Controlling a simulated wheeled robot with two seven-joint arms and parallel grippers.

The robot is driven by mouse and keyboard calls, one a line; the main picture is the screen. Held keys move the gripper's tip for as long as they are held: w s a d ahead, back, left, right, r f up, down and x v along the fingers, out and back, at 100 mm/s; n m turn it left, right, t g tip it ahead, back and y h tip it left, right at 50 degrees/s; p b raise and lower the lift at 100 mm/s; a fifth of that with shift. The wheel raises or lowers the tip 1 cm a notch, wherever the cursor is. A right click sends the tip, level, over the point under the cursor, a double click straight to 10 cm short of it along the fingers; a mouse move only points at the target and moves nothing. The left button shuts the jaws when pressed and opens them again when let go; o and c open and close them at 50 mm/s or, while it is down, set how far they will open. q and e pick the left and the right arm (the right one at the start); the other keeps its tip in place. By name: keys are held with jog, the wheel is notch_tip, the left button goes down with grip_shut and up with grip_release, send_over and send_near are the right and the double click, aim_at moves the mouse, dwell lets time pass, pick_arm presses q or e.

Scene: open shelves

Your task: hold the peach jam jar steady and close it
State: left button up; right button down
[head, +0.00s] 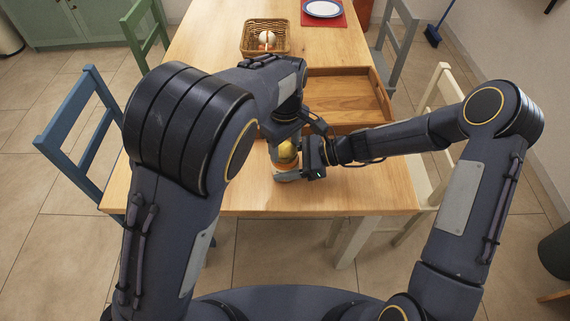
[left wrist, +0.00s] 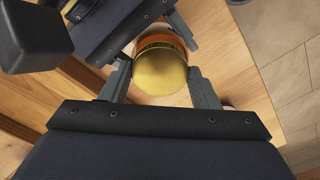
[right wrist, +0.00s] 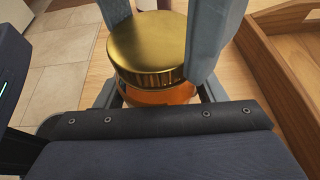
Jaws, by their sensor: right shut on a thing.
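The peach jam jar (right wrist: 160,96) has orange contents and a gold lid (right wrist: 150,45). It stands upright near the table's front edge in the head view, partly hidden by my grippers. The lid sits on top of the jar; I cannot tell how tight it is. My right gripper (head: 312,160) comes in from the right and is shut on the jar's body below the lid. My left gripper (left wrist: 160,72) is above, pointing down, with its open fingers on either side of the lid. The left wrist view shows the round lid top (left wrist: 160,72) between those fingers.
A wooden tray (head: 345,95) lies just behind the jar. A wicker basket (head: 250,50) with eggs and a plate (head: 322,8) on a red mat stand farther back. The table (head: 200,180) is clear to the left. Chairs stand on both sides.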

pick_arm(q)
jog(key=c, duration=0.4)
jog(key=m, duration=0.3)
jog(key=shift+c, duration=0.2)
jog(key=o, duration=0.9)
jog(key=shift+o, duration=0.9)
jog(key=shift+d, duration=0.1)
pick_arm(e)
jog(key=shift+a, duration=0.1)
pick_arm(q)
jog(key=shift+r, duration=2.25)
